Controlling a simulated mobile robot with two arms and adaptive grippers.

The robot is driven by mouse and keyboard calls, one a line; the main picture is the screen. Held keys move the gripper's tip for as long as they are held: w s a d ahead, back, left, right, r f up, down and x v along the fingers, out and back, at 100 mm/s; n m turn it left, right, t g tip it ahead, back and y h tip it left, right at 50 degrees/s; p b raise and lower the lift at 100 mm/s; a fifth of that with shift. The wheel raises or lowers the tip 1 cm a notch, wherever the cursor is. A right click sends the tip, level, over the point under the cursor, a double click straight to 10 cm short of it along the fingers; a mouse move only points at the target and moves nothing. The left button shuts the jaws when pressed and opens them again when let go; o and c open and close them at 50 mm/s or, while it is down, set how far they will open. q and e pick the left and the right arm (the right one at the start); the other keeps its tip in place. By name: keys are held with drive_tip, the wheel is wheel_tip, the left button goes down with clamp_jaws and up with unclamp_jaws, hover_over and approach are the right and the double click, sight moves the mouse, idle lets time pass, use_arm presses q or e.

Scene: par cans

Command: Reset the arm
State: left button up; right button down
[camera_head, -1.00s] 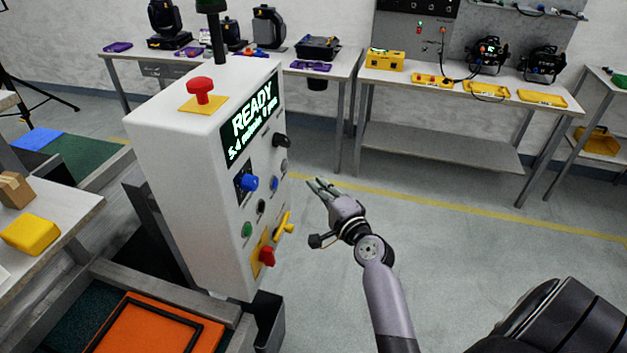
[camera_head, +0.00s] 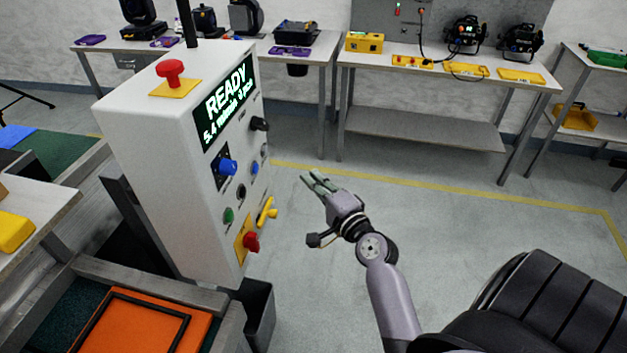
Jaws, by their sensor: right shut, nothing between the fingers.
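My right gripper (camera_head: 319,183) is in the middle of the head view, at the end of my right arm (camera_head: 388,290), which comes up from the bottom right. Its fingers are shut with nothing between them. It is in open air to the right of the white control cabinet (camera_head: 150,150), apart from its knobs. The cabinet's screen (camera_head: 226,103) reads READY. My left gripper is not in view.
The cabinet carries a red button (camera_head: 170,70), a blue knob (camera_head: 228,167), a yellow handle (camera_head: 267,212) and a red knob (camera_head: 251,242). An orange panel (camera_head: 150,325) lies at bottom left. Workbenches (camera_head: 425,75) with equipment line the back wall. The floor (camera_head: 440,210) between is clear.

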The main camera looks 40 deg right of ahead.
drive_tip(key=s+a+f+n+g+y, duration=0.1)
drive_tip(key=s+a+f+n+g, duration=0.2)
drive_tip(key=f, duration=0.9)
drive_tip(key=s+a+f+n+g, duration=0.2)
drive_tip(key=a+f+n+g, duration=0.15)
drive_tip(key=f, duration=0.85)
drive_tip(key=s+a+f+n+g+y, duration=0.1)
drive_tip(key=s+a+f+n+g, duration=0.15)
drive_tip(key=f, duration=0.95)
drive_tip(key=s+a+f+n+g, duration=0.2)
drive_tip(key=s+f+n, duration=0.1)
drive_tip(key=s+f, duration=0.35)
drive_tip(key=s+a+f+n+g, duration=0.1)
drive_tip(key=s+a+f+n, duration=0.1)
drive_tip(key=s+f, duration=0.5)
drive_tip(key=s+f+n+g, duration=0.2)
drive_tip(key=s+f+n, duration=0.1)
drive_tip(key=s, duration=0.8)
drive_tip(key=s+d+f+n+g, duration=0.1)
drive_tip(key=s+f+n+g, duration=0.2)
drive_tip(key=s, duration=0.8)
drive_tip(key=shift+s+d+f+n, duration=0.25)
drive_tip(key=shift+s+f+n, duration=0.15)
drive_tip(key=shift+f+n, duration=0.5)
